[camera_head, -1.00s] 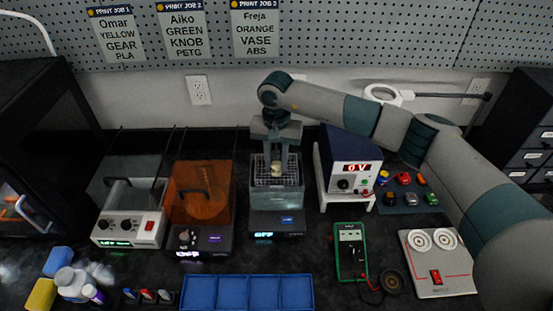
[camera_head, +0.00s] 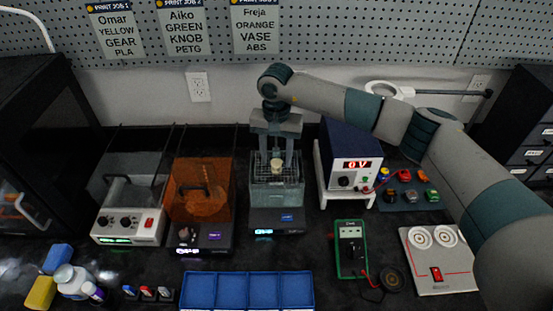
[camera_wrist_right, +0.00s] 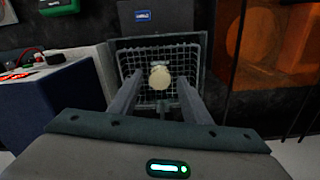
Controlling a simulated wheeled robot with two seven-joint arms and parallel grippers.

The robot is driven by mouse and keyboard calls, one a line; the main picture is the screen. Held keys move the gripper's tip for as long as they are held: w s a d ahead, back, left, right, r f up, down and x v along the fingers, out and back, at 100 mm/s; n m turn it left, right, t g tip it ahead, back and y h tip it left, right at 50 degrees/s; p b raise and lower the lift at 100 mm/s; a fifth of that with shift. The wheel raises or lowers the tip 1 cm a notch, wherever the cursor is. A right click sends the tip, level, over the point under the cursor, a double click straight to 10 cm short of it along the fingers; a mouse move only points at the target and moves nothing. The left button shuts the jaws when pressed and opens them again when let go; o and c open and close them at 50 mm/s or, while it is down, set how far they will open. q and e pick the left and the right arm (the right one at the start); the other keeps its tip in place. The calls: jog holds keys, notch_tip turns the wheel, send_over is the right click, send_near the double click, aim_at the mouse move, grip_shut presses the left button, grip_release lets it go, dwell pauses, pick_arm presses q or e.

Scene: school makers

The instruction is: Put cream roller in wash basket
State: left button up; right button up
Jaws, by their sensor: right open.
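The cream roller (camera_head: 276,165) is a small pale round piece at the wash basket (camera_head: 262,172), a wire-mesh basket in a clear tank. In the right wrist view the cream roller (camera_wrist_right: 160,77) shows over the mesh of the wash basket (camera_wrist_right: 140,57). My right gripper (camera_head: 276,160) points down over the tank with its fingers spread. In the right wrist view the right gripper's fingers (camera_wrist_right: 160,88) stand apart on either side of the roller, with a gap visible at each side. Whether the roller rests on the basket floor is unclear. My left gripper is out of view.
An orange-lidded machine (camera_head: 200,190) stands left of the tank. A blue power supply (camera_head: 350,160) on a white stand is close to its right. A blue divided tray (camera_head: 247,290) lies in front, with a green multimeter (camera_head: 350,248) to the right.

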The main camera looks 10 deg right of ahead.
aim_at(276, 162)
notch_tip(276, 162, up, 11)
jog(key=b, duration=0.4)
jog(key=shift+b, duration=0.35)
